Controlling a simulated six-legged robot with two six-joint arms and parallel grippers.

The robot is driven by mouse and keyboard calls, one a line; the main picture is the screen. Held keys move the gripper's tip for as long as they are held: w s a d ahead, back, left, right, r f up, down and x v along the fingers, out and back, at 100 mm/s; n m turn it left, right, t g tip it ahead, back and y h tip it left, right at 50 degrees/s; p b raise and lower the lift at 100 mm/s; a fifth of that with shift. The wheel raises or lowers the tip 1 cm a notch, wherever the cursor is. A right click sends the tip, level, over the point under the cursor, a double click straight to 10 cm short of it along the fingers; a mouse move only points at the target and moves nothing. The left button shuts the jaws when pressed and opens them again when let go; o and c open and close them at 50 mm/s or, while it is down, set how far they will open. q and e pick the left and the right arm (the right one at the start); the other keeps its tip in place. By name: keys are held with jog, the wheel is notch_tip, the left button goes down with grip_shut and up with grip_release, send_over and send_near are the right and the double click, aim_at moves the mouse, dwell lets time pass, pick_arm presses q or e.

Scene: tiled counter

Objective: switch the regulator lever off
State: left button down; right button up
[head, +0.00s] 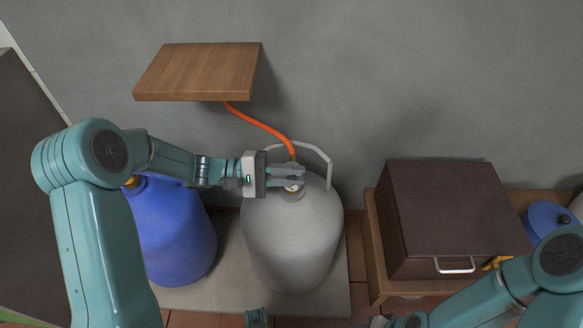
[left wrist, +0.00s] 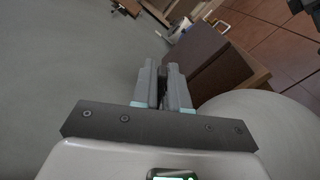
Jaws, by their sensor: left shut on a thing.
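A grey gas cylinder (head: 290,245) stands on a pale slab, with a light carrying ring around its top. The regulator (head: 292,188) sits on its valve, and an orange hose (head: 262,126) runs up from it. My left gripper (head: 290,176) reaches in from the left at the regulator, with its fingers closed on the regulator lever. The fingers mostly hide the lever, so its angle cannot be told. In the left wrist view, the left gripper (left wrist: 163,85) has its fingers nearly together, with a dark piece between them.
A blue cylinder (head: 174,235) stands left of the grey one, partly behind my left arm. A wooden shelf (head: 200,70) is on the wall above. A dark brown box (head: 450,210) with a metal handle sits on a wooden stand at right, near a blue lidded pot (head: 547,217).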

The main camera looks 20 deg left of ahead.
pick_arm(q)
jog(key=n+p, duration=0.2)
jog(key=w+r+n+p, duration=0.1)
jog(key=n+p, duration=0.1)
jog(key=r+n+p, duration=0.1)
jog(key=n+p, duration=0.1)
jog(key=shift+w+a+n, duration=0.25)
jog(key=shift+w+n, duration=0.05)
jog(key=shift+w, duration=0.05)
jog(key=n+p, duration=0.1)
jog(key=w+n+p, duration=0.1)
jog(key=n+p, duration=0.1)
jog(key=shift+a+r, duration=0.15)
jog(key=shift+w+a+n+p, duration=0.1)
jog(key=shift+w+n+p, duration=0.15)
jog(key=shift+n, duration=0.3)
jog(key=shift+w+n+p, duration=0.1)
jog(key=shift+n+p, duration=0.15)
jog(key=shift+n, duration=0.3)
jog(key=c, duration=1.2)
grip_release()
jog(key=v, duration=1.6)
jog(key=shift+a+p, duration=0.15)
jog(key=shift+p, duration=0.2)
